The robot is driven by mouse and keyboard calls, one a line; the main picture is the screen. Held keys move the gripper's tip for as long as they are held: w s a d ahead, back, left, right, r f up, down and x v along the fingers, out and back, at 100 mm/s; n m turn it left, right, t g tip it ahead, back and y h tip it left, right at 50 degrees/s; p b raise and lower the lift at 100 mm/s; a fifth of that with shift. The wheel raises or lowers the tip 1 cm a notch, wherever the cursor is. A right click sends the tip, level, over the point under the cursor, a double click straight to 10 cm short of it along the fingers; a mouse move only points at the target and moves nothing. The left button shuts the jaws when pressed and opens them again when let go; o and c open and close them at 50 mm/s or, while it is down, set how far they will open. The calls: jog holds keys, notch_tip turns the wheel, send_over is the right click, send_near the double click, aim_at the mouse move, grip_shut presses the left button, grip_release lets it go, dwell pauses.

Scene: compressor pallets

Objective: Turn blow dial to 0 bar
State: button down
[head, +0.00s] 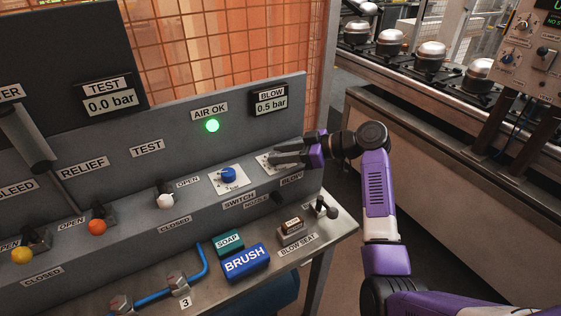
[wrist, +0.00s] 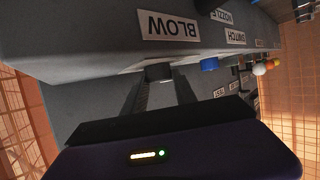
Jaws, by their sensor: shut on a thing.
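The blow dial is a small dark knob (wrist: 158,72) on the sloped panel face, by the BLOW label (wrist: 170,26) in the wrist view. In the head view my gripper's fingers largely hide it, and part of its white scale plate (head: 266,164) shows. My gripper (head: 277,156) reaches in from the right and is shut on the dial; its two dark fingers also show at the knob in the wrist view (wrist: 160,84). The dial's pointer is hidden. The BLOW display (head: 271,102) above reads 0.5 bar.
A blue knob (head: 228,174) sits just left of the dial. A green lamp (head: 212,126) is lit under AIR OK. The TEST display (head: 109,104) reads 0.0 bar. Valves with white, orange and yellow knobs line the left. A soap block (head: 229,242) and blue brush block (head: 246,262) lie below.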

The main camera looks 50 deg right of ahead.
jog(key=shift+f+n+g+y+b, duration=0.1)
jog(key=shift+n+g+y+b, duration=0.2)
jog(key=shift+n, duration=0.1)
jog(key=c, duration=1)
grip_release()
jog(key=shift+d, duration=0.1)
jog(key=v, duration=0.7)
jog(key=shift+s+d+b, duration=0.15)
jog(key=shift+s+b, duration=0.15)
jog(key=shift+b, duration=0.05)
